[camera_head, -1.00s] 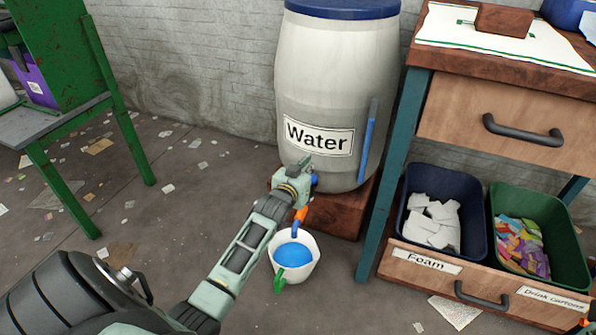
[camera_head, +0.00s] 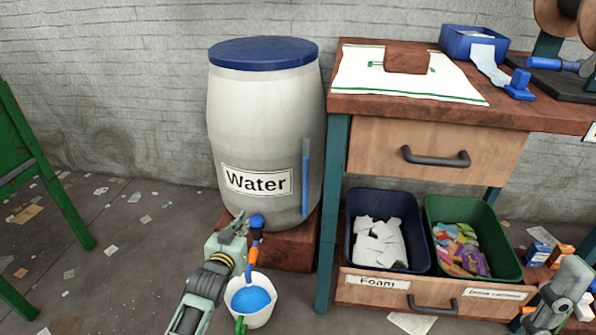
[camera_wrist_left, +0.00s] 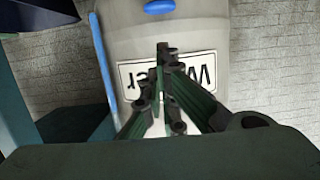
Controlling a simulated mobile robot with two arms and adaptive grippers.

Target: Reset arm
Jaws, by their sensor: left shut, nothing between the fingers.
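My left gripper (camera_head: 236,226) is shut and empty. It is in front of the water barrel (camera_head: 262,130), near its tap (camera_head: 257,222), and above a white bucket (camera_head: 251,299) with blue water in it. In the left wrist view the shut fingers (camera_wrist_left: 163,48) stand in front of the barrel's "Water" label (camera_wrist_left: 212,70). I cannot tell from the views whether the fingers touch the tap. Part of my right arm (camera_head: 566,298) shows at the lower right; its fingers cannot be made out clearly.
A wooden workbench (camera_head: 440,108) stands right of the barrel. Below it are a blue foam bin (camera_head: 352,225) and a green carton bin (camera_head: 432,235). A green frame (camera_head: 50,190) stands at the left. The littered floor (camera_head: 140,240) between is open.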

